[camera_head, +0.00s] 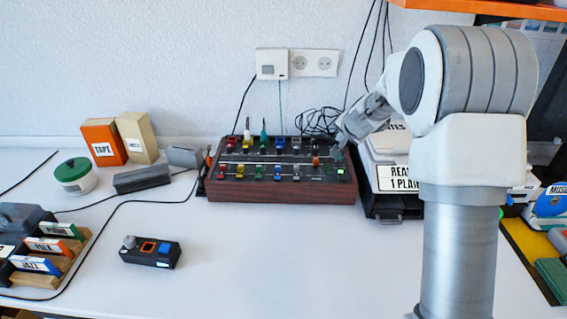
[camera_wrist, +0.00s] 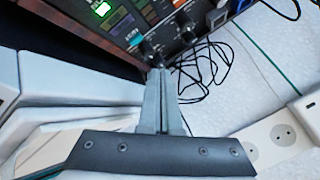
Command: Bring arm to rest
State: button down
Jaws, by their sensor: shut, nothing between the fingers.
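My arm rises at the right of the head view and bends toward the back of the table. My gripper (camera_head: 345,138) is beside the right end of the mixer-like console (camera_head: 283,190), near its back corner. In the wrist view, the fingers of my gripper (camera_wrist: 160,75) are together with nothing between them. Their tips point at the console panel (camera_wrist: 125,35), close to a black knob. I cannot tell whether they touch it.
A black-and-white machine with a label (camera_head: 398,178) stands right of the console, partly behind my arm. Black cables (camera_head: 318,121) lie behind it. A small button box (camera_head: 150,252) and a disc rack (camera_head: 35,280) are at the left. The front middle of the table is clear.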

notch_tip(320, 180, up, 2)
jog(key=shift+r+p, duration=0.25)
jog(key=shift+p, duration=0.5)
jog(key=s+a+r+n+g, duration=0.1)
jog(key=s+r+n, duration=0.1)
jog(key=s+r, duration=0.35)
jog(key=s+a+r+n+y, duration=0.1)
jog(key=s+r, duration=0.1)
jog(key=s, duration=0.7)
jog(key=s+a+r+n+g, duration=0.1)
jog(key=s+r+n, duration=0.1)
jog(key=s+r, duration=0.35)
jog(key=s+d+f+n+g+h, duration=0.1)
jog(key=s+d+f, duration=0.1)
jog(key=s, duration=1)
jog(key=s+d+f+n+g+h, duration=0.1)
jog(key=s+f+n, duration=0.1)
jog(key=s, duration=1)
notch_tip(320, 180, up, 16)
jog(key=p, duration=1.6)
jog(key=shift+w+r, duration=0.25)
jog(key=shift+w, duration=0.15)
